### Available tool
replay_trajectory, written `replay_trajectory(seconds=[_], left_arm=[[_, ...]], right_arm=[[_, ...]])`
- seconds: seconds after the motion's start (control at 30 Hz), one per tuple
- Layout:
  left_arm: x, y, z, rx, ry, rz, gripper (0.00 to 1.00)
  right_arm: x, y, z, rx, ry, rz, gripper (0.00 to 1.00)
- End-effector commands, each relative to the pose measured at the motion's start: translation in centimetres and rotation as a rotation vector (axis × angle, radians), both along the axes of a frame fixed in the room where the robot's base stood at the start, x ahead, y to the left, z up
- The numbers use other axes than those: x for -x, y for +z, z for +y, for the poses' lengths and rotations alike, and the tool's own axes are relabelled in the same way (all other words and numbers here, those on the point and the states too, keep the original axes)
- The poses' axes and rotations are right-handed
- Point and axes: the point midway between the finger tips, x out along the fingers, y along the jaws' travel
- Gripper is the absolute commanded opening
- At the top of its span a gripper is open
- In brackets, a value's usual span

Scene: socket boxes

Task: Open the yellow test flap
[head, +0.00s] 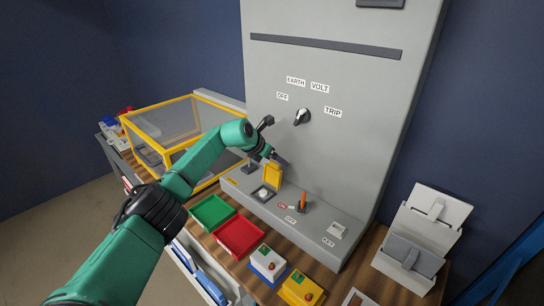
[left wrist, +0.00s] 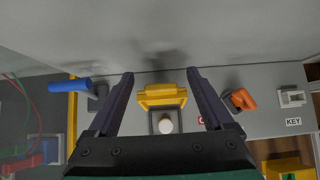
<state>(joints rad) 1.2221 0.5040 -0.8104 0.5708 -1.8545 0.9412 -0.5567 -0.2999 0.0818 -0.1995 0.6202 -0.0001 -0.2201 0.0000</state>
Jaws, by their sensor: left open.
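The yellow test flap (head: 274,175) stands raised on the sloping ledge of the grey panel, above a dark frame with a white button (head: 263,193). In the left wrist view the yellow flap (left wrist: 162,96) shows between my fingers, and the white button (left wrist: 165,126) is uncovered below it. My left gripper (head: 279,160) is just above and behind the flap. In the left wrist view my left gripper (left wrist: 160,73) is open, with a finger on each side of the flap and visible gaps. My right gripper is in neither view.
An orange lever (head: 303,202) and a key switch (head: 337,230) sit right of the flap. A blue handle (left wrist: 70,87) is left of it in the left wrist view. Green (head: 212,212) and red trays (head: 239,237) lie in front. A yellow-framed case (head: 150,110) stands at left.

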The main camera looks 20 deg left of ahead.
Motion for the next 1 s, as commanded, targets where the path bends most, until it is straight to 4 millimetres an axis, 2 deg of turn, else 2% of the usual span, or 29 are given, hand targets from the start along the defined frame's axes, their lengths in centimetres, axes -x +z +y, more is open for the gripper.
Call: replay_trajectory(seconds=[0.27, 0.73, 1.0], left_arm=[[1.7, 1.9, 0.8, -0.004, -0.002, -0.001, 0.85], [7.8, 9.1, 3.1, -0.002, -0.001, -0.005, 0.85], [9.0, 10.7, 3.5, 0.0, -0.001, -0.001, 0.85]], right_arm=[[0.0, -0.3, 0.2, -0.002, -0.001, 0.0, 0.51], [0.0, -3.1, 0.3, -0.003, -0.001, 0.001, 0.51], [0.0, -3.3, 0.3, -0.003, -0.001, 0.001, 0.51]])
